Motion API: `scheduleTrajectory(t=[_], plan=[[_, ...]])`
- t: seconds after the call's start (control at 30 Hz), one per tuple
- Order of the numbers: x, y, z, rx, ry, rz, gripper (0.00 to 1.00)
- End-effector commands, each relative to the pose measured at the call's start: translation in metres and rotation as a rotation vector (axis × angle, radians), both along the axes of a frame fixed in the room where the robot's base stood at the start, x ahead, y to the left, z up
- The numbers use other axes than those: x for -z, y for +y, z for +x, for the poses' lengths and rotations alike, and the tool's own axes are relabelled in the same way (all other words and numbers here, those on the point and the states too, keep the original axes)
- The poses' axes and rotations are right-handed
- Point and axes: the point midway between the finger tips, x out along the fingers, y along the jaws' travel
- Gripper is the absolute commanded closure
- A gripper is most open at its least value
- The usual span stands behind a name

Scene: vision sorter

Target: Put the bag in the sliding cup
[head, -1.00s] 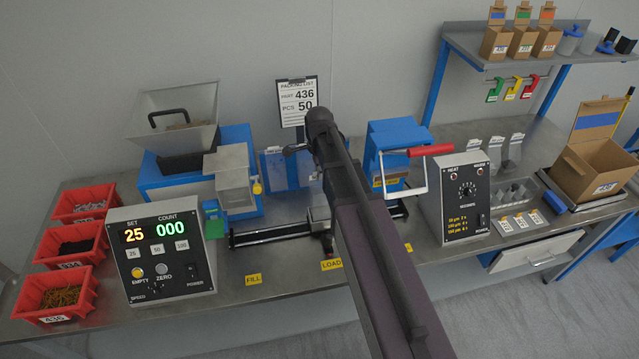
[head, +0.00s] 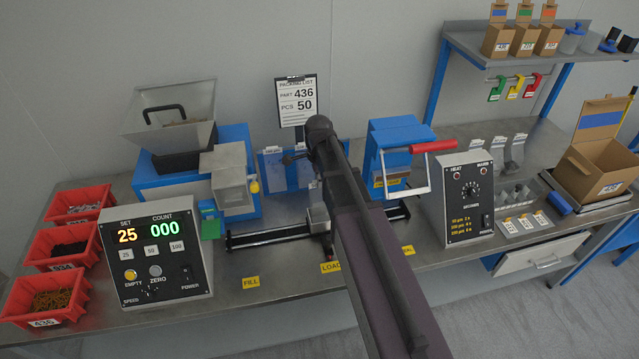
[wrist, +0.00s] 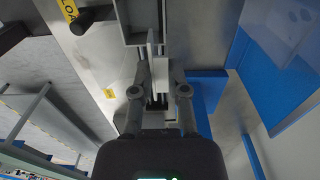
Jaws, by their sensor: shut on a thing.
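In the wrist view my gripper (wrist: 158,92) is shut on a thin, pale upright piece, which I take to be the bag (wrist: 155,50). A grey open-topped box (wrist: 130,22), apparently the sliding cup, is just beyond the fingertips at the top of the wrist view. The bag's far edge overlaps it in the picture; I cannot tell if they touch. In the head view the grey cup (head: 318,217) sits on the dark rail (head: 262,237) near the LOAD label, partly hidden by my arm. My gripper and the bag are mostly hidden behind my arm there.
The feeder (head: 168,110) and counter box (head: 155,258) stand left of the rail. The blue press with a red handle (head: 400,150) and the heat control box (head: 468,200) stand right. Blue bag holders (head: 272,170) are behind the rail. The front bench strip is clear.

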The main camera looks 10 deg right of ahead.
Motion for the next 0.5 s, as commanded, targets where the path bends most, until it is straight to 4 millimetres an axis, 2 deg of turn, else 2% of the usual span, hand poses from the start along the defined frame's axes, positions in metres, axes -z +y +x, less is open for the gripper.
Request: scheduleTrajectory(t=[0.43, 0.47, 0.5], plan=[[0.0039, 0.0006, -0.0001, -0.001, 0.000, 0.000, 1.00], [0.0036, 0.0006, -0.0001, -0.001, 0.000, 0.000, 0.77], [0.0028, 0.0007, 0.0000, -0.001, 0.000, 0.000, 0.66]])
